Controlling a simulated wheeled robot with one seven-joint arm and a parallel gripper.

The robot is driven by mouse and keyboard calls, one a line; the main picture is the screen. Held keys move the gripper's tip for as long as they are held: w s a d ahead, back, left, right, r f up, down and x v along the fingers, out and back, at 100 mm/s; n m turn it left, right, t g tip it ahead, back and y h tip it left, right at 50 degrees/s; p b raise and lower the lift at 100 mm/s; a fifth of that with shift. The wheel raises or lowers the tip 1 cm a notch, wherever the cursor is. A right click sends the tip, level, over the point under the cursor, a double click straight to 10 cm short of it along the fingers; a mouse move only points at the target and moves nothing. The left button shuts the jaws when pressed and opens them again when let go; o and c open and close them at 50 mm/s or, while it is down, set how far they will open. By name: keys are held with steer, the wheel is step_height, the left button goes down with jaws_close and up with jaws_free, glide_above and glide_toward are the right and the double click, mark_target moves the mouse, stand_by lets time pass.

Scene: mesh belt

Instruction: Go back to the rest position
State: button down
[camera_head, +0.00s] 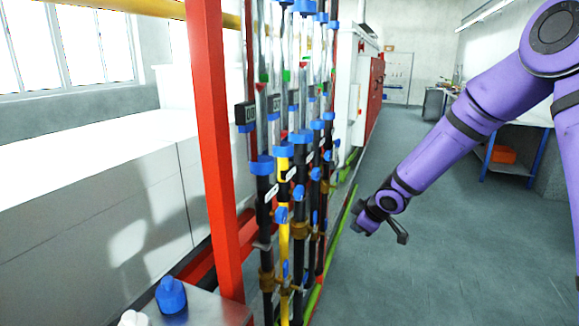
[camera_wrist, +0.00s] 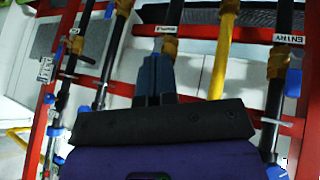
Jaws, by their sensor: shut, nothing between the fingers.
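My purple arm reaches in from the right in the head view. My gripper (camera_wrist: 158,80) shows in the wrist view with its dark fingers together and nothing between them. In the head view my wrist hangs over the grey floor, just right of the pipe rack; the fingertips are too small to tell there. The rack has a red post (camera_head: 214,150), several black pipes with blue fittings, and a yellow pipe (camera_head: 284,210). The yellow pipe also shows in the wrist view (camera_wrist: 222,50), right of the fingers. I cannot tell how far the fingers are from the pipes.
A blue-capped bottle (camera_head: 171,296) and a white item (camera_head: 133,319) stand on a metal surface at lower left. A bench with an orange bin (camera_head: 503,154) stands behind my arm. The floor (camera_head: 400,270) right of the rack is clear.

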steer(key=s+d+r+m+h, duration=0.3)
steer(key=s+d+r, duration=0.2)
steer(key=s+r, duration=0.4)
steer(key=s+d+r+m+h, duration=0.2)
steer(key=s+d+r+m, duration=0.2)
steer(key=s+r, duration=0.5)
steer(key=s+r+m, duration=0.2)
steer(key=s+r, duration=0.2)
steer(key=s, duration=0.6)
steer(key=s+d+r+m+g+y, duration=0.1)
steer(key=s+r+m, duration=0.2)
steer(key=s, duration=0.8)
steer(key=shift+s+r+m+y, duration=0.25)
steer(key=shift+r+m+y, duration=0.05)
steer(key=shift+r, duration=0.05)
steer(key=shift+a, duration=0.1)
